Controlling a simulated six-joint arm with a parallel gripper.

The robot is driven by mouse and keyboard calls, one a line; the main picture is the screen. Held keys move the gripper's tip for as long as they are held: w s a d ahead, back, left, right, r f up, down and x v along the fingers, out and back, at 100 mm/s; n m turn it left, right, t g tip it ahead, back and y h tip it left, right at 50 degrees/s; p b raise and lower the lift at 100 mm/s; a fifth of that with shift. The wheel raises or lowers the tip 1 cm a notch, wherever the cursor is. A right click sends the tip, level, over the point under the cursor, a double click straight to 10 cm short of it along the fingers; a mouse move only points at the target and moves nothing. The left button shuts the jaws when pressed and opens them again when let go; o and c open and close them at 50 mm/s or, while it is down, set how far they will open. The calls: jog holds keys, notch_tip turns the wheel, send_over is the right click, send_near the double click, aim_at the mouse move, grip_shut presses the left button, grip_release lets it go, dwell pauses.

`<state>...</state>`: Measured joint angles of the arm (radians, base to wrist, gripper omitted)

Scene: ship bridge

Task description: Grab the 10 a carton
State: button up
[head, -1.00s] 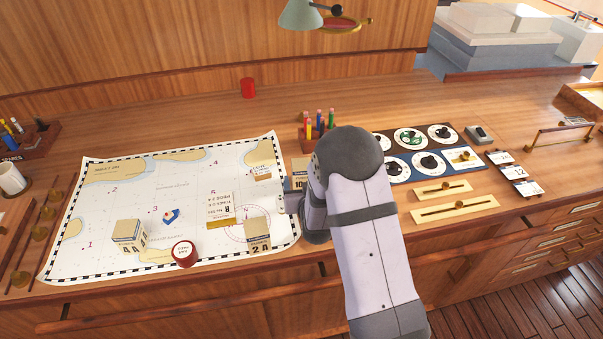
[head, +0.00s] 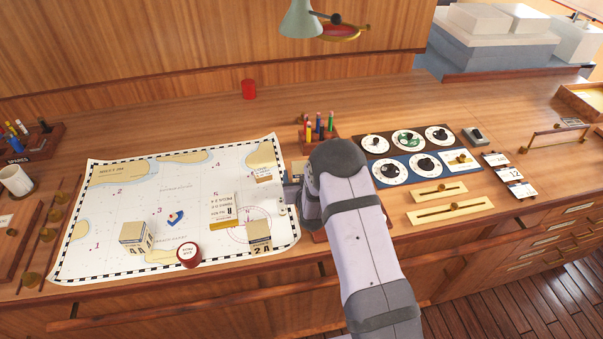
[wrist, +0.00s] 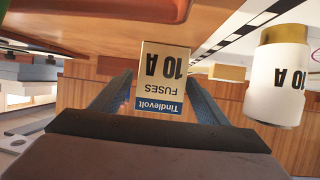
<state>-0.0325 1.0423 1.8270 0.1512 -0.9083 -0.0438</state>
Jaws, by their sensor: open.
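The 10 A carton (wrist: 162,78) is tan with a blue Tindlevolt band and shows upside down in the wrist view. It appears centred between the two fingers of my gripper (wrist: 160,90), with a finger on either side. I cannot tell whether the fingers reach fully around it. The gripper is open. In the head view only a sliver of the carton (head: 298,171) shows behind my arm, and the fingertips are hard to make out there.
A white cylinder with a gold end, marked 10 A (wrist: 278,78), is right of the carton. A pencil holder (head: 318,140) stands behind my arm.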

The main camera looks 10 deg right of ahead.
jog(key=shift+w+f, duration=0.1)
jog(key=shift+w, duration=0.15)
jog(key=c, duration=1.4)
jog(key=shift+w+r, duration=0.1)
jog(key=shift+r, duration=0.2)
jog(key=shift+r+b, duration=1.95)
jog(key=shift+r, duration=2.8)
